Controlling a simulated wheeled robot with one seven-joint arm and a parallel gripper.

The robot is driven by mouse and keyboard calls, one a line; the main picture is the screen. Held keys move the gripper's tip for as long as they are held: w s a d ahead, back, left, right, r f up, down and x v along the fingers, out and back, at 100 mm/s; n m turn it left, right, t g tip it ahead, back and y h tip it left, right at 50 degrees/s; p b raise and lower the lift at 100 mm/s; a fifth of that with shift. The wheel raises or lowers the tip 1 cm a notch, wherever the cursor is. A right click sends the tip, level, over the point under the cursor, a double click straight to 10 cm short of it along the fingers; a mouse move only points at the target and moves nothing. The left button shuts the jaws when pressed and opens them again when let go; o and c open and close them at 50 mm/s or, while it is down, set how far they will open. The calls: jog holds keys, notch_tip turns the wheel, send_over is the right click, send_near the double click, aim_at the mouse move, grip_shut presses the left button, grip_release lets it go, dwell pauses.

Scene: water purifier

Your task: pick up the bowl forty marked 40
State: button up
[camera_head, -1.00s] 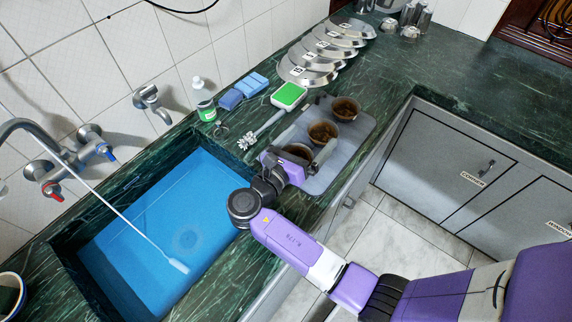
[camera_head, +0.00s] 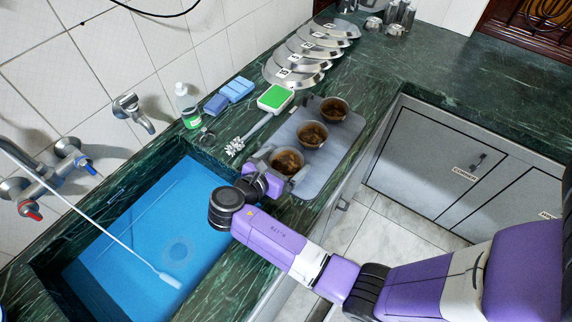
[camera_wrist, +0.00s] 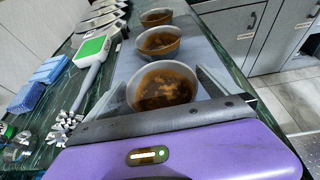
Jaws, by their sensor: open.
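Three bowls with brown, dirty insides stand in a row on a grey tray (camera_head: 318,178): a near bowl (camera_head: 287,161), a middle bowl (camera_head: 312,134) and a far bowl (camera_head: 335,109). I cannot read a 40 on any of them. My gripper (camera_head: 280,165) is open at the near bowl, with a finger on either side of it. In the wrist view the near bowl (camera_wrist: 162,88) lies between the spread fingers, with its lower front hidden by the gripper body. The middle bowl (camera_wrist: 158,42) and far bowl (camera_wrist: 156,17) stand beyond it.
A blue-bottomed sink (camera_head: 150,240) with a tap lies left of my arm. A green-and-white brush (camera_head: 275,98), blue sponges (camera_head: 237,90) and a soap bottle (camera_head: 187,105) are left of the tray. Several metal plates (camera_head: 291,73) stand behind. The far counter is mostly clear.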

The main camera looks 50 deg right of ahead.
aim_at(295, 153)
jog(key=shift+x, duration=1.75)
jog(key=c, duration=1.1)
jog(key=shift+r, duration=0.2)
